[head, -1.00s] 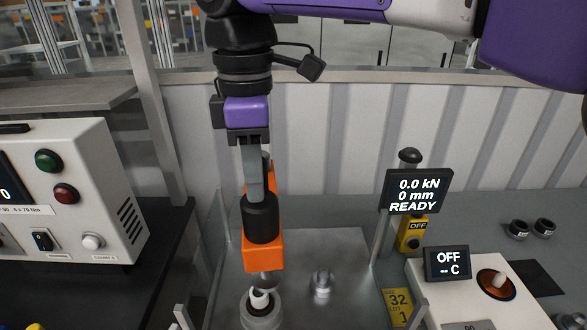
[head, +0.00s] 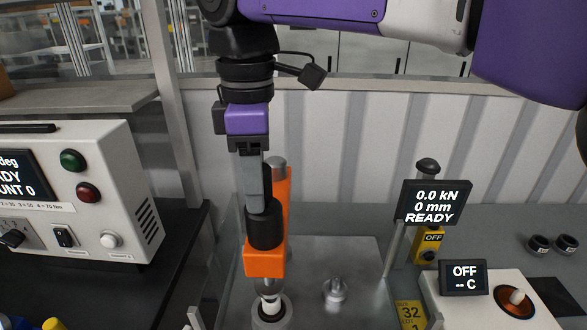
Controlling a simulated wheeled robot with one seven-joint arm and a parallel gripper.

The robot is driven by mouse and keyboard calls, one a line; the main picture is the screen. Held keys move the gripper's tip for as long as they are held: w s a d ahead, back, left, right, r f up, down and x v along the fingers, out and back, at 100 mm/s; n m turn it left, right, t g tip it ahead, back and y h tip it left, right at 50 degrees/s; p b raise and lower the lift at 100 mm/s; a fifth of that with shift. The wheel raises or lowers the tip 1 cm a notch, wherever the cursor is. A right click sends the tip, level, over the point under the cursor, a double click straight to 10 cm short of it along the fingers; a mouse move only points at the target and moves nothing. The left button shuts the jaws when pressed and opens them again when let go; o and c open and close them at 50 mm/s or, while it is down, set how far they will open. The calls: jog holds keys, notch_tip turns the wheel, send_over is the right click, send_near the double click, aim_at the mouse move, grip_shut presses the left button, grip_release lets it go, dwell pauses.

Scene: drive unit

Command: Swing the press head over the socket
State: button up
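The press head (head: 264,262) is an orange arm at lower centre, with a black cylindrical grip and a metal ram (head: 268,288) under its front end. A grey column top shows behind it. My gripper (head: 260,203) points down onto the black grip and appears shut on it; one finger hides the other. The socket (head: 270,320), a pale ring near the bottom edge, has a white part (head: 269,305) in it. The ram appears lined up above this part; any gap is hard to tell.
A metal fixture (head: 336,290) stands on the grey plate right of the socket. The press display (head: 436,203) reads 0.0 kN, 0 mm, READY. A control box (head: 100,190) stands left and a heater unit (head: 490,305) right. Clear guard panels flank the plate.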

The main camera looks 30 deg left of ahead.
jog(key=shift+r, duration=0.1)
notch_tip(320, 180, up, 8)
jog(key=shift+f+b, duration=0.2)
jog(key=shift+b, duration=0.25)
dwell(0.3)
